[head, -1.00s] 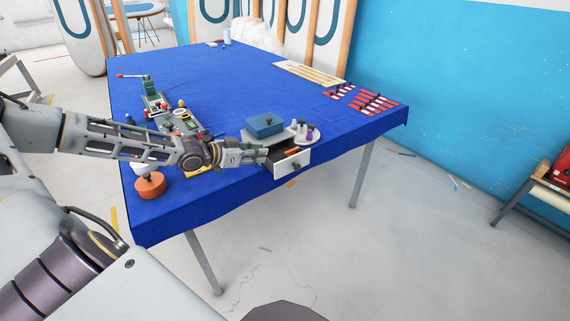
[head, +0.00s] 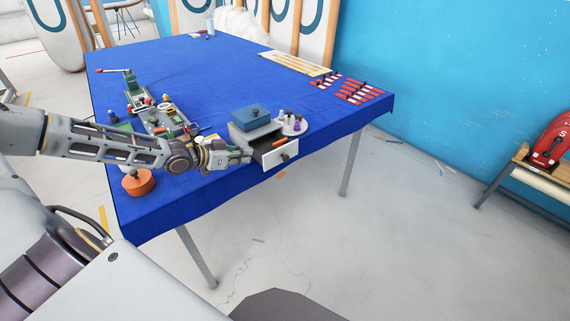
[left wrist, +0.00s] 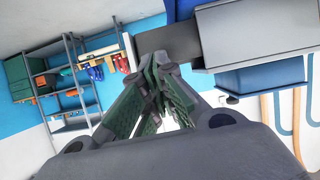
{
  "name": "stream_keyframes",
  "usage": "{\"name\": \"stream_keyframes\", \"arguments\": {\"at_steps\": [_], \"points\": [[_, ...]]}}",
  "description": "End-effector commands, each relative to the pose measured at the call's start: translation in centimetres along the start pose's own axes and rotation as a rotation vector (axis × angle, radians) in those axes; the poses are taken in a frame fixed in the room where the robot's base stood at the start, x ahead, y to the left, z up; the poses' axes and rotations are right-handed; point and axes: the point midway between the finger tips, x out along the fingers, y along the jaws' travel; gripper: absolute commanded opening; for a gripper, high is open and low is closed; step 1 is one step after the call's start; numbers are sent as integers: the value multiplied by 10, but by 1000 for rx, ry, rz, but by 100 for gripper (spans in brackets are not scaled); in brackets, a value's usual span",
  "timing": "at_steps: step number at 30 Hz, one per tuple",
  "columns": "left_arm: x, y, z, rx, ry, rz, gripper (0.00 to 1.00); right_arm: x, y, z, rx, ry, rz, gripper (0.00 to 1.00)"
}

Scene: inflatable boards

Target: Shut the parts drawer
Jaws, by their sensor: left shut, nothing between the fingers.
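The parts drawer (head: 281,154) stands open at the table's front edge, its pale front with a dark round knob facing outward. Something orange lies inside it. The drawer comes out of a low grey cabinet (head: 240,134) with a blue box (head: 251,117) on top. My left gripper (head: 250,155) is shut and empty, its tips just left of the open drawer; I cannot tell whether they touch it. In the left wrist view the shut fingers (left wrist: 168,62) point toward the cabinet (left wrist: 258,33) and the blue box (left wrist: 264,77). My right gripper is not in view.
A round tray of small bottles (head: 290,124) stands right of the blue box. An orange pot (head: 138,182) and green-and-grey equipment (head: 160,115) lie left, near my arm. Red-handled tools (head: 358,91) lie at the right of the blue-covered table (head: 200,75). Floor is clear before the drawer.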

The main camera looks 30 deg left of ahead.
Motion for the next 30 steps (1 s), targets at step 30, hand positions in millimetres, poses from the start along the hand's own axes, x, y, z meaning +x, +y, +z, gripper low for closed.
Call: {"name": "stream_keyframes", "arguments": {"at_steps": [30], "points": [[53,140,83,-373,72,184,0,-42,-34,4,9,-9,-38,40]]}}
